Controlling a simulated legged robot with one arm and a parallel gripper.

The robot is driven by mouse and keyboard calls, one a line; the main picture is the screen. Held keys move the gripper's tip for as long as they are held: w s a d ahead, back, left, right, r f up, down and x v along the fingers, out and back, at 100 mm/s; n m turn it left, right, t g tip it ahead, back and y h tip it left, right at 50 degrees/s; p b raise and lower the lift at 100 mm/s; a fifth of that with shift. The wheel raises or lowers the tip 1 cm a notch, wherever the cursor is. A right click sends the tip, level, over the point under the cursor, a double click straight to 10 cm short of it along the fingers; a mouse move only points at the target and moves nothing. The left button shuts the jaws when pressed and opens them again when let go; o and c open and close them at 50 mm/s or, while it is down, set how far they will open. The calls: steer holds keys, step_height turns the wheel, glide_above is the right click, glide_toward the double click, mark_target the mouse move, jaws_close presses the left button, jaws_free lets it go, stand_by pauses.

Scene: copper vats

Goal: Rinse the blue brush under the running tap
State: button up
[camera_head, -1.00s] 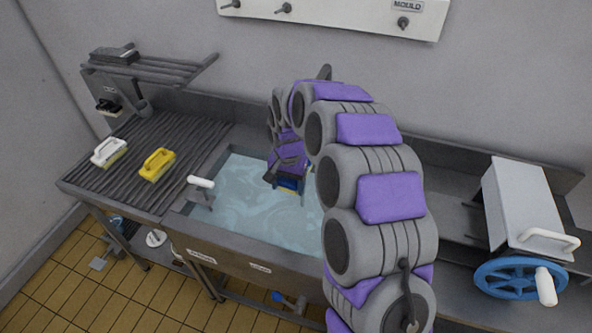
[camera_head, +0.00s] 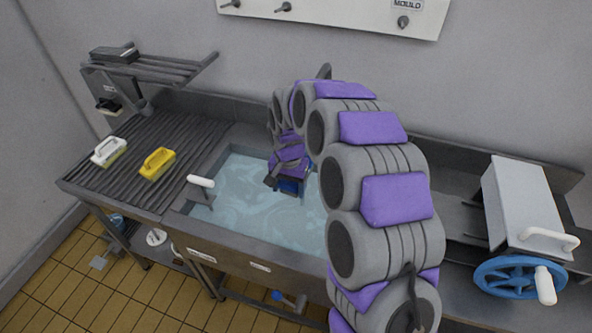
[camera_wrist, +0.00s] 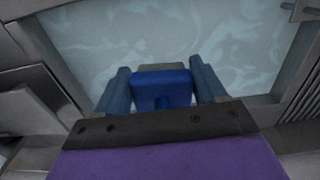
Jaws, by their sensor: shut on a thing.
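My gripper (camera_head: 288,184) is over the water-filled basin (camera_head: 245,235) of the steel sink, shut on the blue brush (camera_head: 291,187). In the wrist view the blue brush (camera_wrist: 163,88) sits between the two fingers of my gripper (camera_wrist: 161,85), with the water (camera_wrist: 240,35) beyond it. Its bristles are hidden there. A grey upright piece (camera_head: 324,72), perhaps the top of the tap, shows behind my arm. My arm hides the spout, and I cannot tell whether a stream touches the brush.
White (camera_head: 108,152) and yellow (camera_head: 157,163) brushes lie on the ribbed drainboard (camera_head: 125,190) at left. A white-handled lever (camera_head: 201,182) stands at the basin's left edge. A grey box (camera_head: 525,205) with a blue wheel (camera_head: 520,277) is at right.

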steer(key=s+a, duration=0.4)
steer(key=a, duration=0.2)
steer(key=shift+p, duration=0.3)
steer(key=shift+s+a+r, duration=0.1)
stand_by(1.4)
steer(key=s+a+r+p, duration=0.2)
steer(key=a+r, duration=0.2)
steer(key=shift+s, duration=0.4)
